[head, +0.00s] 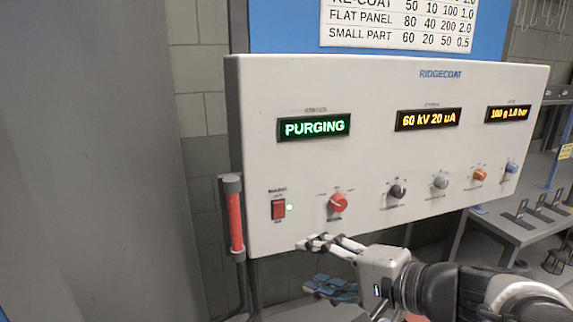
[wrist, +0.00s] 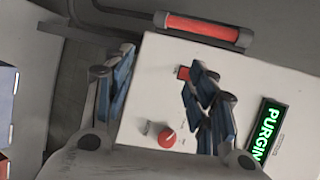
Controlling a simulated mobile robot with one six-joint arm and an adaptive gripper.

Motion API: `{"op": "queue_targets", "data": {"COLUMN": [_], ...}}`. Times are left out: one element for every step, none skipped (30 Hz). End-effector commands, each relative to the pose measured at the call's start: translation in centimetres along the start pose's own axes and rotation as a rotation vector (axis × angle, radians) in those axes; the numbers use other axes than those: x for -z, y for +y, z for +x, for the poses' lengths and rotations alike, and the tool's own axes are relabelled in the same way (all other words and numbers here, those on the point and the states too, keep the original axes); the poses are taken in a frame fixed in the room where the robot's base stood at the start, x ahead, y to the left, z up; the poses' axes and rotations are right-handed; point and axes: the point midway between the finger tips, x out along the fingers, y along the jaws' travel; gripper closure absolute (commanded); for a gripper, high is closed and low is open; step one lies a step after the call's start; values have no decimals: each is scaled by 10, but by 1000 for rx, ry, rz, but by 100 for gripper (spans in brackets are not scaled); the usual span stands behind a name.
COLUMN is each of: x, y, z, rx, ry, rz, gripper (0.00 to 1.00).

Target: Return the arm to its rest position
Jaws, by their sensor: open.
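My gripper (head: 312,265) is open and empty in the head view, at the lower edge of the white RIDGECOAT control panel (head: 390,160). It is below the red knob (head: 338,203) and the red rocker switch (head: 278,209). In the wrist view the two blue-padded fingers of my gripper (wrist: 158,75) are spread apart, with the panel behind them. The red knob (wrist: 167,138) shows between the fingers there, and the red switch (wrist: 184,73) is partly covered by one finger. The gap between fingers and panel is hard to judge. My arm reaches in from the lower right.
The status display (head: 314,127) reads PURGING in green. A red tube (head: 236,215) stands at the panel's left edge. A grey shelf (head: 515,225) with black brackets is at right. A grey surface fills the left.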

Motion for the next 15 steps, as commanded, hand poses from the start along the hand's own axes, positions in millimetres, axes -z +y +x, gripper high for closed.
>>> {"op": "queue_targets", "data": {"x": [-28,-42,-58,-68,-76,-86,-91,-95,-98,-98,-98,-96,-93,-90,-85], "y": [17,30,45,57,69,85,96,107,121,130,139,149,155,160,165], "z": [-2,-4,-9,-13,-19,-27,-34,-42,-53,-61,-70,-81,-89,-97,-106], "rx": [-82,-137,-209,-262,-316,-387,-438,-490,-559,-608,-655,-715,-757,-795,-840], "ry": [-51,-78,-109,-129,-146,-166,-176,-185,-192,-192,-190,-184,-178,-170,-157], "rz": [-73,-114,-172,-217,-263,-325,-372,-422,-487,-536,-586,-648,-692,-736,-788], "gripper": [48,48,48,48,48,48,48,48,48,48,48,48,48,48,48]}}
